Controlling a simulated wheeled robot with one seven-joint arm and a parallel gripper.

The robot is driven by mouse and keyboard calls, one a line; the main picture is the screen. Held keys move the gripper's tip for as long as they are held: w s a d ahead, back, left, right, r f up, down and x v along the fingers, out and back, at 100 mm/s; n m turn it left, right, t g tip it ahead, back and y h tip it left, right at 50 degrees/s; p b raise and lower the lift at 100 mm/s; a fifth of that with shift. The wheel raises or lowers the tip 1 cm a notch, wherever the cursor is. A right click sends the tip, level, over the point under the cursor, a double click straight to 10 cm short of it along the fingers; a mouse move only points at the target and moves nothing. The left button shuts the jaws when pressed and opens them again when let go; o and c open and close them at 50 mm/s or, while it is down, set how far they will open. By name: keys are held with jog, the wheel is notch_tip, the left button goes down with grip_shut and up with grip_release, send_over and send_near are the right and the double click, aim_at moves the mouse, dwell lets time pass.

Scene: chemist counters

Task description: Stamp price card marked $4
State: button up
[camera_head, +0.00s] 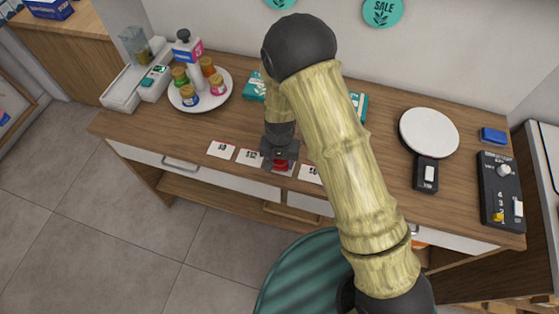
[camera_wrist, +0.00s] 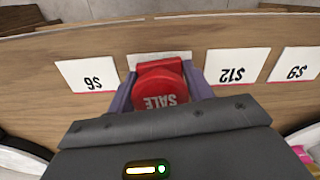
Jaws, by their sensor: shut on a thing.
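My gripper (camera_head: 280,155) is shut on a red stamp (camera_head: 281,165) near the counter's front edge. In the wrist view the stamp (camera_wrist: 160,88), lettered SALE, sits between the two purple-grey fingers. It is over a white price card (camera_wrist: 132,58), which is mostly covered, so its price is hidden. Whether the stamp touches the card is not clear. A $12 card (camera_wrist: 232,65) lies to the right in the wrist view, with another card (camera_wrist: 294,66) beyond it. One more card (camera_wrist: 88,75) lies to the left. No mark shows on these three cards.
A round white tray (camera_head: 207,106) with several jars and a bottle stands at the back left. A white round plate (camera_head: 429,133), a black switch box (camera_head: 426,174) and a black panel (camera_head: 499,190) are on the right. My arm hides the middle of the counter.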

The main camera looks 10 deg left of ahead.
jog(key=shift+s+f+b, duration=0.1)
jog(key=shift+f+b, duration=0.2)
jog(key=shift+f, duration=0.3)
dwell(1.6)
jog(key=shift+r, duration=0.1)
jog(key=shift+r+p, duration=2.75)
jog(key=shift+r, duration=0.75)
jog(key=shift+d, duration=0.1)
